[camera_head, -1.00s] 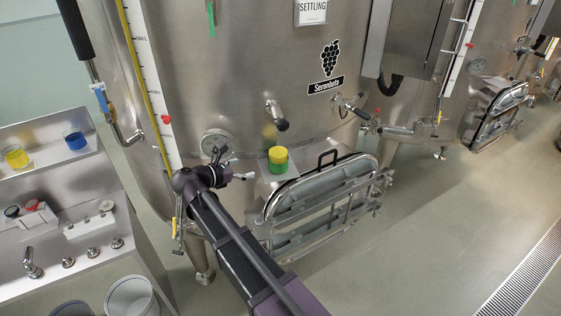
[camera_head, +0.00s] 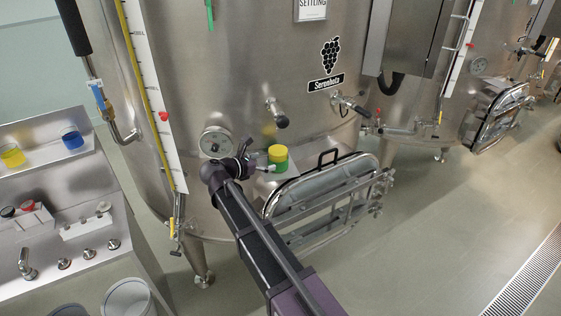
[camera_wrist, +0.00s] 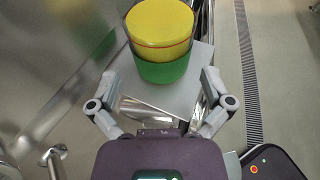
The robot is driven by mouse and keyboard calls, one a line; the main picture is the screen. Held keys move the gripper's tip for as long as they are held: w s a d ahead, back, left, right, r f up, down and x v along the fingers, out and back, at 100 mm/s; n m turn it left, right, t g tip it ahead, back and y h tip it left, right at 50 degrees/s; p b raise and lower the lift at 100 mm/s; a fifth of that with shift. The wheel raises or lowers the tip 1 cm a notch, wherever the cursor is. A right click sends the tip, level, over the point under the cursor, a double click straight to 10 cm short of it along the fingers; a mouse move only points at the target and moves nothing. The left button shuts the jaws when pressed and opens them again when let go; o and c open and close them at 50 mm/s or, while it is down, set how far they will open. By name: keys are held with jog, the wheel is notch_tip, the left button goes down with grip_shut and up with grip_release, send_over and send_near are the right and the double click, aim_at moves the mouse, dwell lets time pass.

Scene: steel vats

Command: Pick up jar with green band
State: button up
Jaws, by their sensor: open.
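The jar with green band (camera_head: 278,157) has a yellow upper part and a green lower band. It stands upright on a small grey ledge (camera_head: 262,183) on the front of the steel vat, beside the hatch. In the wrist view the jar (camera_wrist: 160,45) is at the top centre, on the flat grey ledge (camera_wrist: 190,98). My gripper (camera_head: 258,167) is just left of the jar in the head view. In the wrist view my gripper (camera_wrist: 160,85) is open, its two fingers spread to either side of the ledge below the jar. The fingers are not closed on the jar.
The large steel vat (camera_head: 240,80) rises behind the jar, with a tap (camera_head: 277,113) above it and a gauge (camera_head: 216,142) to the left. A hatch (camera_head: 325,190) juts out at right. A steel bench (camera_head: 60,180) with jars stands at left.

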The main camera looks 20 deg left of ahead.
aim_at(270, 151)
jog(key=shift+b+x, duration=0.8)
jog(key=shift+x, duration=1.8)
jog(key=shift+s, duration=0.1)
jog(key=c, duration=1)
jog(key=shift+r+p, duration=0.5)
jog(key=shift+p, duration=0.05)
jog(key=shift+r+p, duration=1.25)
jog(key=s+a, duration=0.2)
jog(key=s, duration=0.5)
jog(key=s+a+r+p, duration=0.1)
jog(key=s+a, duration=0.1)
jog(key=s, duration=0.6)
jog(key=shift+a+r, duration=0.2)
jog(key=shift+a, duration=0.1)
